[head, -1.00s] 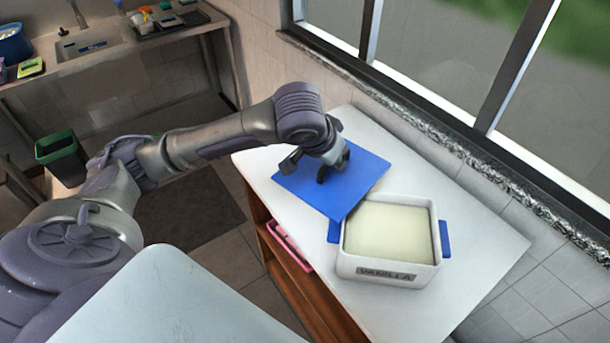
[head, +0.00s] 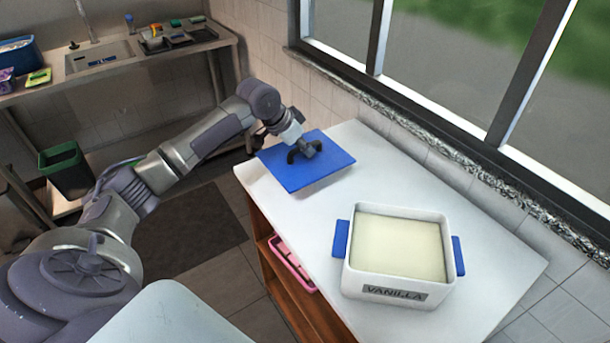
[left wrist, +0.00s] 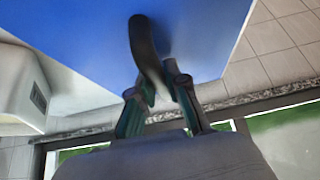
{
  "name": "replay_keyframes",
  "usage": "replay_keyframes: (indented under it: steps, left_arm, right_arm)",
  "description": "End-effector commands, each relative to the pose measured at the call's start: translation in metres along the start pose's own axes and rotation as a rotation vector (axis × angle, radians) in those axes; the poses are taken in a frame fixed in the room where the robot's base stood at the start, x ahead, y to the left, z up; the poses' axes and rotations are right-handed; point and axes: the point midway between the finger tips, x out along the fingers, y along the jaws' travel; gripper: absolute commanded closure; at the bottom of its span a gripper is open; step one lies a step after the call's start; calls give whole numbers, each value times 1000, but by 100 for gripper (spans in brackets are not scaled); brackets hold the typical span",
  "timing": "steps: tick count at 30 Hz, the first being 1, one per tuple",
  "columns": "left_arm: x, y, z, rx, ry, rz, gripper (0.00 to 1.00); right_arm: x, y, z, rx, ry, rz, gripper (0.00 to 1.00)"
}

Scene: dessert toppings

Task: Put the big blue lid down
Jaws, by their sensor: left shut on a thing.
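The big blue lid (head: 318,172) is over the far left part of the white table in the head view, apart from the vanilla tub. My left gripper (head: 303,150) is shut on the lid's dark curved handle. In the left wrist view the fingers (left wrist: 160,95) close on the handle, and the blue lid (left wrist: 85,35) fills the upper left. I cannot tell if the lid's underside touches the table. The white tub (head: 352,279) labelled VANILLA stands open, with pale cream contents and blue side handles. My right gripper is not in view.
The white tabletop (head: 300,215) is bare between lid and tub. A window sill (head: 430,130) and wall run along the right. A pink item (head: 290,265) sits on the shelf below. A sink counter (head: 120,60) and green bin (head: 65,170) stand at the back left.

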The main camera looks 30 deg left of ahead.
Motion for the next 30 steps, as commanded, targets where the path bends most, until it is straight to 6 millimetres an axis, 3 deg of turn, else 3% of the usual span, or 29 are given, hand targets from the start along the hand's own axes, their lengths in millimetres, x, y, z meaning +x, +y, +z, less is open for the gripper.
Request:
replay_keyframes:
  steps: [15,28,29,30]
  left_arm:
    - [58,1,37,-1,-1,-1,100]
    - [64,1,41,-1,0,-2,100]
    - [64,1,41,0,-1,-2,80]
    - [64,1,41,0,-1,-2,74]
  right_arm:
    - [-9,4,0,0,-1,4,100]
    - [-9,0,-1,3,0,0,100]
    - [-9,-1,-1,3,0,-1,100]
    - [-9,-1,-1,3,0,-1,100]
